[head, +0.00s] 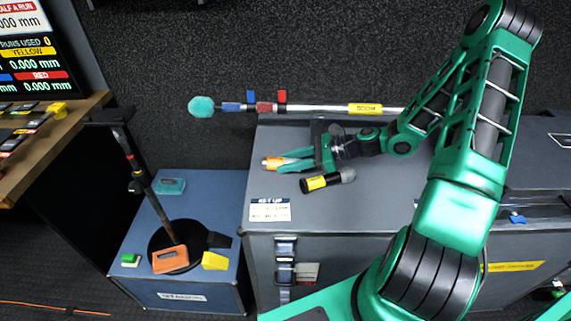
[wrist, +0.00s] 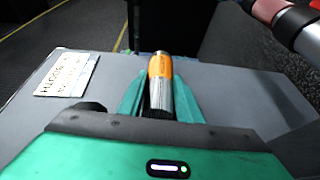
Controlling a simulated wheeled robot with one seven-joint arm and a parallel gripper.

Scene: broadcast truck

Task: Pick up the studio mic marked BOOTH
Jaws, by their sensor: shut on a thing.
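My gripper (head: 288,164) is low over the grey case top, its green fingers closed around a small cylinder with an orange band and a silvery body. This orange-banded mic (head: 271,163) pokes out past the fingertips in the head view. In the wrist view the mic (wrist: 160,82) sits between both fingers (wrist: 158,98); any lettering on it is unreadable. A second mic (head: 318,183), black with a yellow label and grey head, lies on the case beside the gripper. Its label is too small to read, so I cannot tell which mic is marked BOOTH.
The grey case (head: 390,205) carries a white printed card (head: 269,210). A boom pole (head: 320,107) with a teal tip and red and blue clamps runs along the back. A blue box (head: 150,272) at left holds a black stand (head: 141,170) and small coloured items.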

